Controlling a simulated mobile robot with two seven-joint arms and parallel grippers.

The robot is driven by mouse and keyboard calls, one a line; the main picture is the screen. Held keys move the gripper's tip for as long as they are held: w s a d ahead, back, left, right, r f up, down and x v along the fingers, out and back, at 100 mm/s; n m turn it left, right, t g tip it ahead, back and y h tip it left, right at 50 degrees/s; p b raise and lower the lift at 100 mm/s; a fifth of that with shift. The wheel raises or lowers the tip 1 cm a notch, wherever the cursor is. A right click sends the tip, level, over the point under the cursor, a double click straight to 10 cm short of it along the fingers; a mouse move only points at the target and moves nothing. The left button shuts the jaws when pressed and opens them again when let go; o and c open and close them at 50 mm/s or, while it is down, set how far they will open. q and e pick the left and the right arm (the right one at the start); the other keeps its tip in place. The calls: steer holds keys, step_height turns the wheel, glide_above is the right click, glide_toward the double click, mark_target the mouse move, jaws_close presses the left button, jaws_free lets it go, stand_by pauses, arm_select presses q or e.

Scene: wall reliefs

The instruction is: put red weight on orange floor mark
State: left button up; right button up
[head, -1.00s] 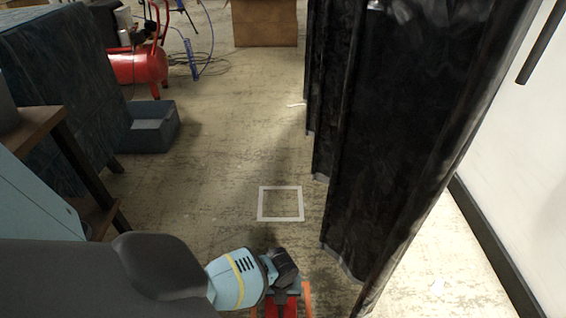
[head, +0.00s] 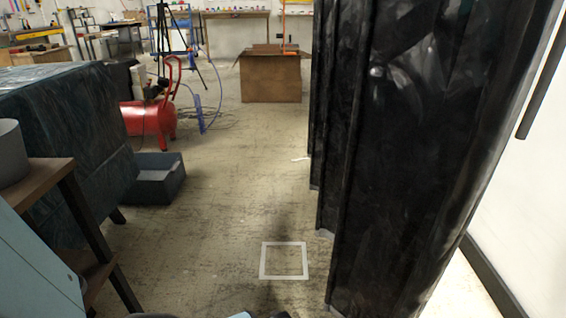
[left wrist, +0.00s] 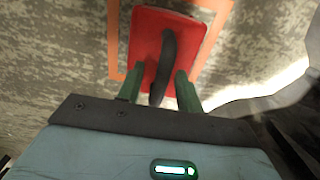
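The red weight (left wrist: 188,42), a red block with a dark curved handle (left wrist: 168,50), shows in the left wrist view. It stands on the floor inside the outline of the orange floor mark (left wrist: 115,40). The weight hides part of the mark's near edge, so I cannot tell whether it overlaps that edge. My left gripper (left wrist: 159,82) has its green fingers apart on either side of the handle, with gaps showing. It is open. The head view shows neither weight nor orange mark. My right gripper is in neither view.
A pale square outline (head: 284,261) lies on the floor ahead. A black curtain (head: 400,150) hangs at right. A brown shelf (head: 50,190), a draped table (head: 70,120) and a grey bin (head: 158,180) stand at left. The floor between is clear towards a cardboard box (head: 270,78).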

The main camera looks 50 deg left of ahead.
arm_select(q)
step_height(320, 180, up, 12)
steer(key=p, duration=0.6)
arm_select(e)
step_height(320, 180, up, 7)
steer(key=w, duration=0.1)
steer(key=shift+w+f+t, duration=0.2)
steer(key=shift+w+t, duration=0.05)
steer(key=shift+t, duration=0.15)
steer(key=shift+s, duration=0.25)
arm_select(q)
steer(key=shift+s+r+p, duration=0.1)
steer(key=shift+p, duration=0.2)
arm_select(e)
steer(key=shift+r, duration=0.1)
